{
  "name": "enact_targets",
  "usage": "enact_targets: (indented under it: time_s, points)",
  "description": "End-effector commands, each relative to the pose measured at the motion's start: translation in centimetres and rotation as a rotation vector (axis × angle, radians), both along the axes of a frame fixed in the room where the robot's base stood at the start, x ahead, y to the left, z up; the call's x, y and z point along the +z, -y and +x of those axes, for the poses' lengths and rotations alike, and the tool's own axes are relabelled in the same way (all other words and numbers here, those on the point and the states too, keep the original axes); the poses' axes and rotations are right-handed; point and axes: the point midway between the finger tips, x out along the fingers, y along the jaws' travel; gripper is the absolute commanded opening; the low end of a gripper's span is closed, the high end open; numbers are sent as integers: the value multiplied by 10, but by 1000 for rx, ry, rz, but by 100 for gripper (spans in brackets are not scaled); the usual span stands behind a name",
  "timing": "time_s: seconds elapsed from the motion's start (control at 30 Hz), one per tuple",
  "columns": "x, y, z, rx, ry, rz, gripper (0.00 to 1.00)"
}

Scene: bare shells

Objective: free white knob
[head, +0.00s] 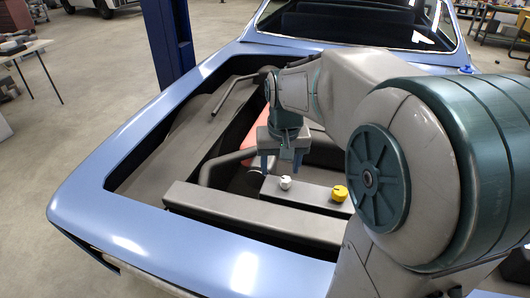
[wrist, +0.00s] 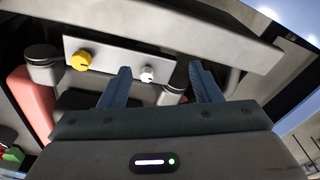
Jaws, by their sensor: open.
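The white knob (head: 286,183) sits on a flat grey panel (head: 309,195) inside the car's open bay. In the wrist view the white knob (wrist: 147,74) shows on the panel's face (wrist: 112,55), in the gap between my fingertips and beyond them. My gripper (head: 281,165) is open and empty, pointing down just behind the knob in the head view. In the wrist view its two blue fingers (wrist: 160,72) stand wide apart. I see no contact between the fingers and the knob.
A yellow knob (head: 339,193) sits on the same panel, right of the white one; it also shows in the wrist view (wrist: 82,61). A grey crossbar (head: 250,214) runs in front of the panel. Dark pipes and a red part (head: 250,142) crowd the bay.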

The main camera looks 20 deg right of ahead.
Motion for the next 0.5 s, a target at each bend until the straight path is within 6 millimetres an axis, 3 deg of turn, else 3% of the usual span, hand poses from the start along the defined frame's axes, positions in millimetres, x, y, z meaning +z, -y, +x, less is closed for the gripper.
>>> enact_targets:
  time_s: [0.1, 0.3, 0.5]
  points:
    - [-9, 14, 36, -49, -34, 3, 58]
    - [-29, 39, 90, -128, -84, 5, 58]
    - [-51, 60, 129, -190, -121, 4, 58]
